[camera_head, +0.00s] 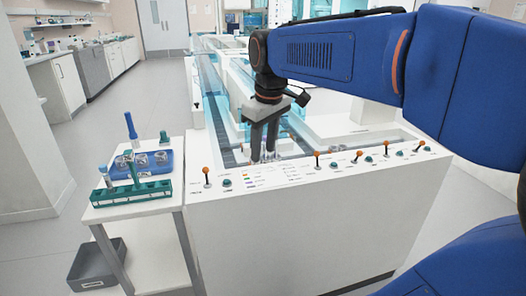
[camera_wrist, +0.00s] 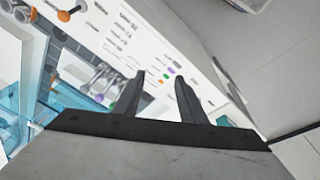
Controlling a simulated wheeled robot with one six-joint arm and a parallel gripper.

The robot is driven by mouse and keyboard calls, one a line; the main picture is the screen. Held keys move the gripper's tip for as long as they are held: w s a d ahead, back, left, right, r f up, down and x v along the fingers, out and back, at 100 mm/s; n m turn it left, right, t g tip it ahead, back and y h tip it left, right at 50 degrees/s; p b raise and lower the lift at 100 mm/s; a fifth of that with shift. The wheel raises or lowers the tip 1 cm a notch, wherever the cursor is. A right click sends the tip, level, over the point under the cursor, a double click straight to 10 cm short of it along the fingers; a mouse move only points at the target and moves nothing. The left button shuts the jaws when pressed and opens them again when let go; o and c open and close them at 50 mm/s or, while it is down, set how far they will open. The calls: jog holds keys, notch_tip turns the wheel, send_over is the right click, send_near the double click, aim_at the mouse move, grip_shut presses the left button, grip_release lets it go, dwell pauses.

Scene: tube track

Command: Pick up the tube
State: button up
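My gripper (camera_head: 263,157) points down over the front end of the track in the head view. In the wrist view its two dark fingers (camera_wrist: 160,78) are apart with nothing held between them. Small clear and grey tube-like pieces (camera_wrist: 101,80) lie in a recess left of the fingers in the wrist view; I cannot tell exactly what they are. In the head view a blue-capped tube (camera_head: 131,127) stands upright at the blue tray on the side table, well left of my gripper. A teal-topped upright piece (camera_head: 134,172) is by the green rack.
The white track machine (camera_head: 250,230) has orange-knobbed levers (camera_head: 317,155) and green buttons along its front panel. The side table holds a blue tray (camera_head: 177,163) with clear round holders and a green rack (camera_head: 130,193). A grey bin (camera_head: 97,268) is below. Open floor lies left.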

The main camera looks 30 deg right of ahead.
jog(key=w+d+r+n+g, duration=0.15)
jog(key=w+d+r, duration=0.25)
jog(key=w, duration=0.4)
notch_tip(320, 180, up, 3)
jog(key=n, duration=0.2)
send_over(265, 151)
jog(key=shift+g, duration=0.45)
jog(key=f, duration=1.7)
jog(key=shift+w+d+f, duration=0.15)
jog(key=shift+d+f, duration=0.2)
jog(key=shift+c, duration=0.4)
jog(key=c, duration=0.8)
